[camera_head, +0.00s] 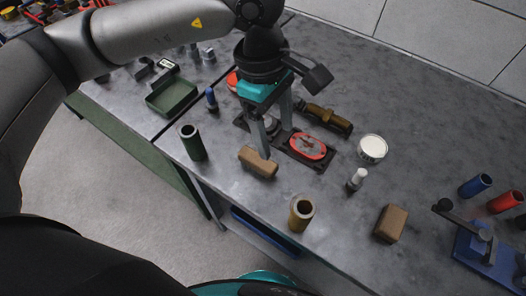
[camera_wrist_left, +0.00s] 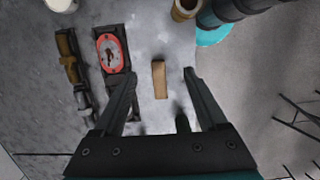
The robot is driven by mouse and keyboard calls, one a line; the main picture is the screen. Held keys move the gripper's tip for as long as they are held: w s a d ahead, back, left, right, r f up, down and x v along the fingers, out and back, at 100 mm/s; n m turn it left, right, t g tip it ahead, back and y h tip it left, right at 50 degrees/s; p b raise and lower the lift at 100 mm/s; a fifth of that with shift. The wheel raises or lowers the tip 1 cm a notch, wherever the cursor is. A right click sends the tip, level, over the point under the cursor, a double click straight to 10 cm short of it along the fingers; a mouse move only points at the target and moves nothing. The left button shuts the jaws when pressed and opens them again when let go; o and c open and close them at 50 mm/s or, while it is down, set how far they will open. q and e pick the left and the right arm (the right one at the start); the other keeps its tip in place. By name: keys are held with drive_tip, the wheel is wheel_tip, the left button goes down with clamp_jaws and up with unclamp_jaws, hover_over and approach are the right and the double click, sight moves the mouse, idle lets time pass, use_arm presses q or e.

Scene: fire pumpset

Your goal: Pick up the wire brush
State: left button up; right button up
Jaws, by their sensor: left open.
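A small tan wooden block (camera_head: 258,161), which looks like the wire brush, lies flat near the front edge of the grey table. Its bristles cannot be made out. It also shows in the left wrist view (camera_wrist_left: 159,80), lengthwise between the fingers as seen from above. My left gripper (camera_head: 276,141) points down beside and above the block, open and empty. In the wrist view its two fingertips (camera_wrist_left: 160,73) are spread on either side of the block, apart from it. My right gripper is not in view.
A red-rimmed gauge (camera_head: 307,146) on a dark plate lies close to the right finger. A brown-handled tool (camera_head: 326,118), white round tin (camera_head: 372,148), green cylinder (camera_head: 192,142), brass cylinder (camera_head: 301,213) and another brown block (camera_head: 390,223) stand around. Bare tabletop lies between them.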

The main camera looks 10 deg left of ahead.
use_arm(q)
drive_tip(key=y, duration=0.2)
hover_over(258, 158)
drive_tip(key=shift+t, duration=0.4)
wheel_tip(258, 158, down, 9)
drive_tip(key=shift+a+f+b, duration=0.1)
drive_tip(key=shift+f+b, duration=0.05)
drive_tip(key=shift+b, duration=0.15)
drive_tip(key=shift+f, duration=2.75)
clamp_jaws()
